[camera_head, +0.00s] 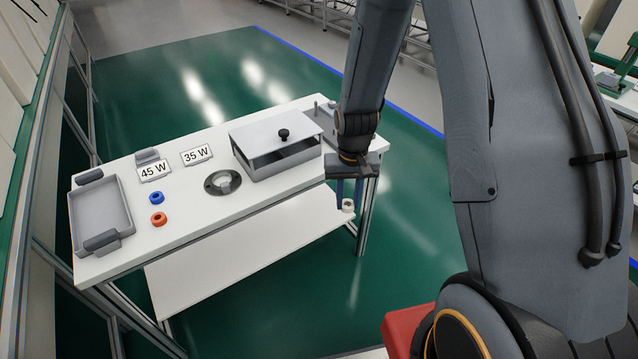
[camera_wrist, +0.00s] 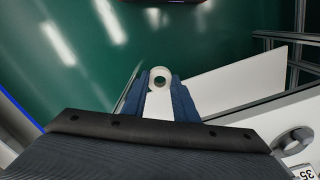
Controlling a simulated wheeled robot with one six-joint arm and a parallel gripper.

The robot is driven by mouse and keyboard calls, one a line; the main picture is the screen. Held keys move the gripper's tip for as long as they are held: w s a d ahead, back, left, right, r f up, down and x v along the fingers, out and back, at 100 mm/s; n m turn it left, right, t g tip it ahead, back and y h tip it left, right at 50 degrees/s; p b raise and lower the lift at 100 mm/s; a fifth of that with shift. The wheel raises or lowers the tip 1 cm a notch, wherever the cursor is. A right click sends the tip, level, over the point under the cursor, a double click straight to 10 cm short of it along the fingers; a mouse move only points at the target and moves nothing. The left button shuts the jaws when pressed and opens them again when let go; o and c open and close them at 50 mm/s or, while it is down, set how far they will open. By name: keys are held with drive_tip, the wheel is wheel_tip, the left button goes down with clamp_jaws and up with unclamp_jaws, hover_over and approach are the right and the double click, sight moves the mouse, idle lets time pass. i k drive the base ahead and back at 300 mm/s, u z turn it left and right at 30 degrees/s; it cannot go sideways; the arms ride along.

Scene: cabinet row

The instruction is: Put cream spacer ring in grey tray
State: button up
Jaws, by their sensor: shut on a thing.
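The cream spacer ring (camera_head: 348,207) is held at the fingertips of my gripper (camera_head: 347,200), off the front right edge of the table in the head view. In the wrist view the ring (camera_wrist: 160,71) shows between the blue fingers, its round hole facing the camera. My gripper is shut on it. The grey tray (camera_head: 104,211) sits at the left end of the table, with a dark grey grip on its far and near sides. It looks empty and is well to the left of my gripper.
Signs read 45 W (camera_head: 154,171) and 35 W (camera_head: 197,155). A white shelf (camera_head: 240,252) lies below.

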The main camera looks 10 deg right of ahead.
sight(102, 213)
drive_tip(key=u, duration=3.7)
drive_tip(key=k, duration=1)
drive_tip(key=z, duration=1.45)
drive_tip(key=i, duration=0.9)
